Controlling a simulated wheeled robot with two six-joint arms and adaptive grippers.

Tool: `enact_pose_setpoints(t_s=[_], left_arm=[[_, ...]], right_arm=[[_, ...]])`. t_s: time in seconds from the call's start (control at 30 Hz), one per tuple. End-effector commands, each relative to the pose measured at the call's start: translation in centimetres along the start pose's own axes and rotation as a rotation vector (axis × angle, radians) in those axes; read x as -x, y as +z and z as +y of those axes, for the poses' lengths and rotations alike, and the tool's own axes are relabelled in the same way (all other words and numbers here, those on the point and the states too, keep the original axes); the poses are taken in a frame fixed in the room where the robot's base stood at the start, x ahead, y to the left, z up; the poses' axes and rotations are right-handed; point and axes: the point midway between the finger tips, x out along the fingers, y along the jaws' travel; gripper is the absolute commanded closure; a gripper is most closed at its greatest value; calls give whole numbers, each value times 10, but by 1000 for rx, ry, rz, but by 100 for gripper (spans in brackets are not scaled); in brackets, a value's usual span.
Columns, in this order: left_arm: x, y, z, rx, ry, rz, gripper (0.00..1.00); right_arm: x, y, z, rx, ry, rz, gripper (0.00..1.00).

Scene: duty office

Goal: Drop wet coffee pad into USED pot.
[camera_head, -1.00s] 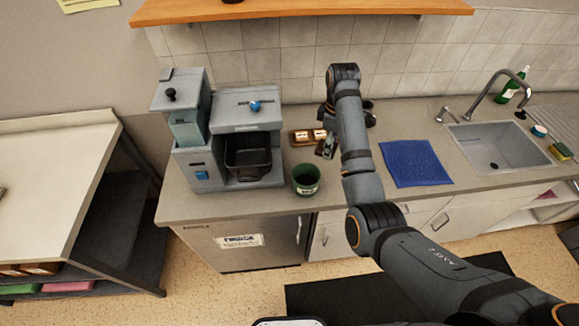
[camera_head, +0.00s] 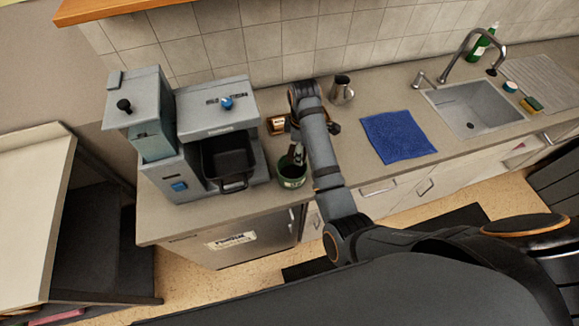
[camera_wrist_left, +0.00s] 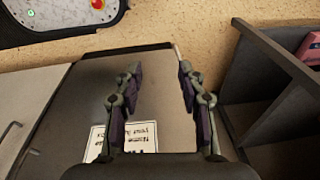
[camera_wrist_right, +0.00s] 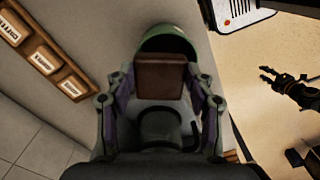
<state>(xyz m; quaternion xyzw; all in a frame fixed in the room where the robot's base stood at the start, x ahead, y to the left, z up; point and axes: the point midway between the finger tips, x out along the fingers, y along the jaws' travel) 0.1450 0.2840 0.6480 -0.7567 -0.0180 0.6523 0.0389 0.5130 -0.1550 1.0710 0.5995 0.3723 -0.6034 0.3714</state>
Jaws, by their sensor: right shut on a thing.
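The green pot (camera_head: 292,177) stands on the counter just right of the coffee machine. My right gripper (camera_head: 296,153) is over the pot, its fingers pointing down at the opening. In the right wrist view it is shut on a brown, square-looking coffee pad (camera_wrist_right: 160,76), held between the fingertips. The green rim (camera_wrist_right: 166,42) shows just behind the pad, and much of the pot is hidden. I cannot tell whether the pad is inside the rim or above it. I cannot read a USED label. My left gripper (camera_wrist_left: 155,85) is open and empty, away from the pot.
The coffee machine (camera_head: 205,130) stands close left of the pot. A wooden block with labelled parts (camera_head: 277,125) is behind it. A metal pitcher (camera_head: 342,90), blue cloth (camera_head: 397,136) and sink (camera_head: 478,107) lie to the right. The counter's front edge is near the pot.

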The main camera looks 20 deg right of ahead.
Motion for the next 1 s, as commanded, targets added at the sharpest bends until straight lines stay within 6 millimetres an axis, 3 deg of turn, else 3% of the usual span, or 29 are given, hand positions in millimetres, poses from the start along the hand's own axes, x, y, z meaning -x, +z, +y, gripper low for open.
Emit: enact_pose_setpoints(t_s=[0.27,0.3,0.5,0.73,1.0], left_arm=[[3,51,9,1,11,-77,60],[4,56,10,1,12,-84,60],[3,52,9,0,10,-76,60],[1,22,7,2,8,-31,60],[2,34,6,0,7,-49,60]], right_arm=[[-3,1,-2,1,-1,0,73],[-3,1,-2,1,-1,0,45],[-3,1,-2,1,-1,0,20],[-3,1,-2,1,-1,0,20],[-3,1,-2,1,-1,0,20]])
